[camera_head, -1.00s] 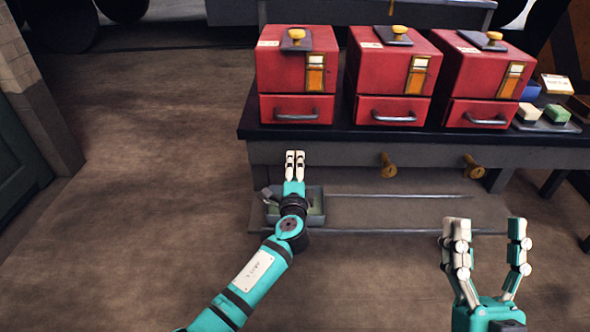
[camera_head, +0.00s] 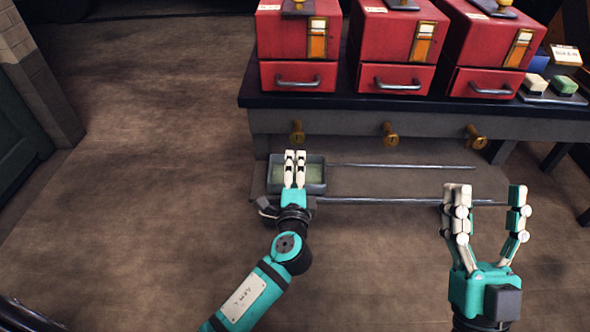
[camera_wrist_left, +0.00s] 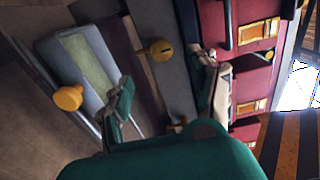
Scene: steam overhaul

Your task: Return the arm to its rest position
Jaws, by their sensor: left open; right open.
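My left gripper (camera_head: 295,156) is in front of the bench in the head view, seen edge-on with its fingers overlapping a grey tray on the lower shelf. In the left wrist view its two fingers (camera_wrist_left: 165,95) stand apart with nothing between them. My right gripper (camera_head: 488,192) is at the lower right of the head view, its fingers spread wide and empty. The left arm (camera_head: 250,290) reaches up from the bottom edge.
Three red boxes (camera_head: 297,75) with drawers stand on the dark bench (camera_head: 350,102). Brass knobs (camera_head: 390,135) stick out of its front. The grey tray (camera_head: 316,189) sits on the low shelf beside metal rails (camera_head: 400,166). Open floor (camera_head: 150,200) lies to the left.

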